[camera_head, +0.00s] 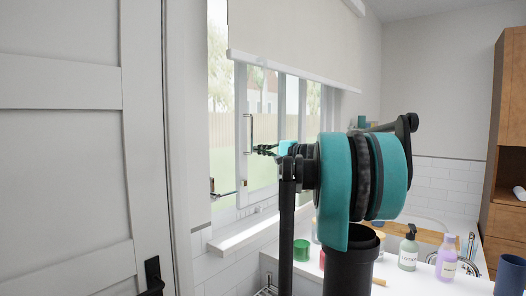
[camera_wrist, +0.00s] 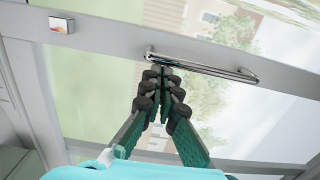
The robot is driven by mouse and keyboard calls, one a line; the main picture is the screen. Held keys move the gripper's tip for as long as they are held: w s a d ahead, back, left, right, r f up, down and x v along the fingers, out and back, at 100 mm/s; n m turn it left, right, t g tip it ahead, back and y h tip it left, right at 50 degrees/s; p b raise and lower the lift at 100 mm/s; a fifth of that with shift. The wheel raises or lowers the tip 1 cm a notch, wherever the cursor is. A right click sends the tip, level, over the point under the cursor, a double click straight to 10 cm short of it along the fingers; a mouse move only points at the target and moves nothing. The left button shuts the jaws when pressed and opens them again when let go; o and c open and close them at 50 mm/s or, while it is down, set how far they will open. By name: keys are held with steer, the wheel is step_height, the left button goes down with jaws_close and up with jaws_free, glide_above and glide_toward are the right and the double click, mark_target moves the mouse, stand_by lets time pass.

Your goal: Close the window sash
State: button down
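The window sash (camera_head: 241,130) is a white frame with a clear pane, and it appears to stand at an angle to the window opening. A slim metal bar handle (camera_head: 250,133) is upright on it, and the handle also shows in the wrist view (camera_wrist: 205,66). My gripper (camera_head: 257,149) is beside the lower part of the handle. In the wrist view its dark fingertips (camera_wrist: 162,72) are close together just below one end of the bar. The fingers look shut with nothing visible between them; whether they touch the bar is unclear.
A metal stay (camera_head: 226,193) is low at the window. A roller blind (camera_head: 295,40) hangs above. A white door (camera_head: 70,150) fills the left. The counter (camera_head: 400,282) below holds a green cup (camera_head: 301,250), a soap bottle (camera_head: 408,250) and a purple bottle (camera_head: 447,258).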

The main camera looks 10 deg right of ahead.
steer(key=s+a, duration=0.9)
steer(key=a, duration=0.3)
steer(key=shift+s, duration=0.15)
